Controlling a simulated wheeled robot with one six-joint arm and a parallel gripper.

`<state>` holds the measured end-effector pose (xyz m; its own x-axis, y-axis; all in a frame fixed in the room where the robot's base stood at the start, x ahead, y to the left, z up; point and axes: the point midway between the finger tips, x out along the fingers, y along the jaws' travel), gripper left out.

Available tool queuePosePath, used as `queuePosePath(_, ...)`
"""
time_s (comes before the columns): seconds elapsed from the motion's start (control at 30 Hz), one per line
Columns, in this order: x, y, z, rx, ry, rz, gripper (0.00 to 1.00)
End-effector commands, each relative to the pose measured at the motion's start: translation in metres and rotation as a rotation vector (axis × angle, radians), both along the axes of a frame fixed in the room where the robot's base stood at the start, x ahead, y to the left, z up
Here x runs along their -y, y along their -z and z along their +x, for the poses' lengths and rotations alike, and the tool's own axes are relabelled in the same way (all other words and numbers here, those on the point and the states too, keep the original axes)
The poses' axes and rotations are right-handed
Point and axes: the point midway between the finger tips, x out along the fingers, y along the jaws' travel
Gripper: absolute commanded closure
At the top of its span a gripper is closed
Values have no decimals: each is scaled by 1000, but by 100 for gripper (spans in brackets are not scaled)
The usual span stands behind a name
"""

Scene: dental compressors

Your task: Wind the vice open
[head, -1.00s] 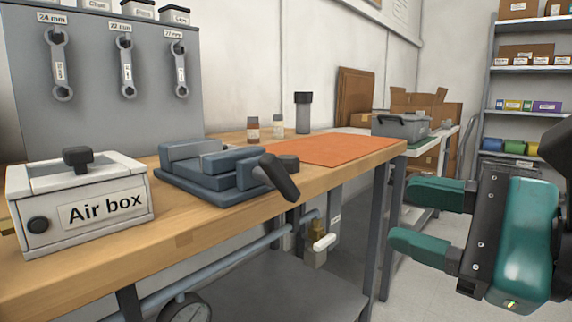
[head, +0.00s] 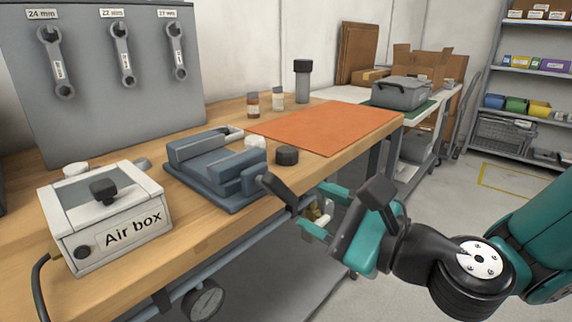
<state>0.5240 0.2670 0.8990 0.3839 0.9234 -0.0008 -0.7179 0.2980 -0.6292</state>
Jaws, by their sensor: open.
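The blue-grey vice (head: 205,178) lies on the wooden bench, left of the picture's middle. Its jaws show as raised blocks; the exact gap between them is hard to judge. Its dark handle (head: 279,190) sticks out at the right front, slanting down past the bench edge. My gripper (head: 314,208) is open and empty, just right of the handle's lower end. Its teal fingers point left towards the handle, one higher and one lower. I cannot tell whether a finger touches the handle.
A white air box (head: 130,238) stands left of the vice. A black round knob (head: 287,156) and a white piece (head: 255,142) sit by the vice's right side. An orange mat (head: 340,122) covers the bench behind.

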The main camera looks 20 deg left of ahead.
Motion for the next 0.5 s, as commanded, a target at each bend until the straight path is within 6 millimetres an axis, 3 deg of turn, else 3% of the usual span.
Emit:
queuePosePath(0.03,-13,-8,3,0,-6,0,53)
queuePosePath(0.2,-42,-7,15,0,-6,1,53)
queuePosePath(0.5,-65,-2,26,-1,-1,1,53)
